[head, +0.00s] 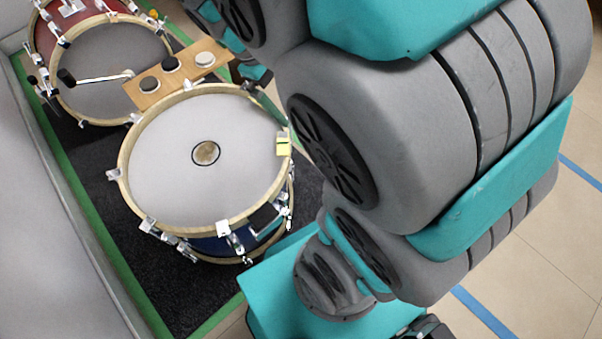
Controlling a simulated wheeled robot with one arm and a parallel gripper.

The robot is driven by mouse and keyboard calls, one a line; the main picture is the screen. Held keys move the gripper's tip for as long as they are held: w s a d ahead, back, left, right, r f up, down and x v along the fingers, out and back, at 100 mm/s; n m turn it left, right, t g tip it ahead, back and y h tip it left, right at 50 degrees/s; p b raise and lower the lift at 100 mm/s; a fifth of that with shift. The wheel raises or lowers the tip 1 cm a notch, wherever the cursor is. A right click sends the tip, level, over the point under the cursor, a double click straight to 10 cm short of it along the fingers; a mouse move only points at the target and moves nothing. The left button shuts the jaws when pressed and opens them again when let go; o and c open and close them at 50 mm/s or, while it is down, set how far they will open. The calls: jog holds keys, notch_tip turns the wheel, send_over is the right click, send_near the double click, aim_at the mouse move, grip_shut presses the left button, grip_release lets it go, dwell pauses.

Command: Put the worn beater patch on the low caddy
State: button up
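A round tan, worn-looking patch (206,153) with a dark ring around it lies near the middle of the pale head of the blue drum (165,185). It looks like the worn beater patch. A light wooden board (218,68) behind this drum carries three round pads, two dark-topped and one pale. It may be the low caddy, but I cannot tell for sure. My arm fills the right and upper middle of the head view and hides what lies behind it. My gripper does not show.
A red drum (110,70) with a beater rod (100,79) stands at the upper left. A yellow note (283,144) is on the blue drum's right rim. A dark mat (190,295) with green edging (148,313) lies underneath. Tiled floor (555,235) is open at right.

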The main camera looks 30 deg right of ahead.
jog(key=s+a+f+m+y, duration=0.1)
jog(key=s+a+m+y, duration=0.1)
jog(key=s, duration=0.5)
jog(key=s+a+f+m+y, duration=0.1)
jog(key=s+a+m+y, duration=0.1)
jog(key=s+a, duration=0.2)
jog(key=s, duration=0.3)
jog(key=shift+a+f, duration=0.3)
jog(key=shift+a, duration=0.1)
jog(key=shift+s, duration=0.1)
